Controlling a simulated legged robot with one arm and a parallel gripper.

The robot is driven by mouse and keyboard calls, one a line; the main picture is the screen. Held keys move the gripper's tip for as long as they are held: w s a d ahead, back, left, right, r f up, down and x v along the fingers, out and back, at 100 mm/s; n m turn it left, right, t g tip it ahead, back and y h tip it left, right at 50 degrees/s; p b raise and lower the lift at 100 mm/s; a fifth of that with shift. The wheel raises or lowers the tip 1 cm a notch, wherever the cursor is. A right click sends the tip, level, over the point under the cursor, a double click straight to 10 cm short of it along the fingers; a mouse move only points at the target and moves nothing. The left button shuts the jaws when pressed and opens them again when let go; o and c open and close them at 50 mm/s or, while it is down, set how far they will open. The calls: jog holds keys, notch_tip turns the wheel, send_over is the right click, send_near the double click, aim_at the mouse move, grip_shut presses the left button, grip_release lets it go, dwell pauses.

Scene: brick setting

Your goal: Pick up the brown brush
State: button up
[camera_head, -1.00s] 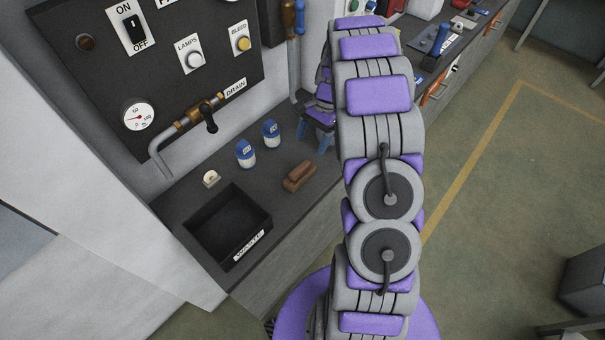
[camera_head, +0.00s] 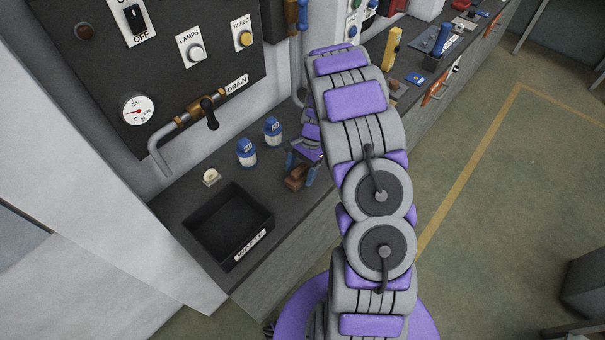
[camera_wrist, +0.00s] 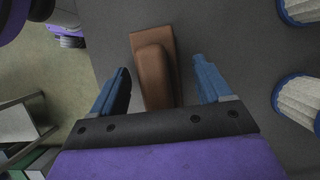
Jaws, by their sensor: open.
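The brown brush (camera_head: 296,180) lies on the dark bench top, to the right of the waste tray, and my gripper partly covers it in the head view. In the wrist view the brush (camera_wrist: 154,70) points away from me between the two blue fingers, with its far end beyond the fingertips. My gripper (camera_wrist: 160,75) is open, with a gap on each side of the brush, wider on the right. In the head view my gripper (camera_head: 303,172) is over the brush, its fingers either side of it.
A black tray labelled WASTE (camera_head: 262,236) stands to the left. A small pale object (camera_head: 211,177) sits behind the tray. The bench front edge is close to the brush.

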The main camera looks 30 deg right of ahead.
aim_at(300, 168)
jog(key=shift+a+f, duration=0.2)
jog(key=shift+a, duration=0.1)
jog(key=shift+d, duration=0.6)
jog(key=c, duration=0.6)
jog(key=shift+a, duration=0.45)
jog(key=c, duration=0.7)
jog(key=shift+o, duration=0.2)
jog(key=shift+d, duration=0.1)
jog(key=shift+d+r, duration=0.2)
jog(key=shift+r, duration=0.35)
notch_tip(300, 168, up, 3)
jog(key=shift+s+a+f+p, duration=0.1)
jog(key=shift+s+f+p, duration=0.05)
jog(key=shift+p, duration=0.4)
jog(key=s+d+r+p, duration=0.1)
jog(key=s, duration=1.4)
jog(key=shift+s+d+p, duration=0.15)
jog(key=shift+s+p, duration=0.25)
jog(key=shift+r, duration=0.1)
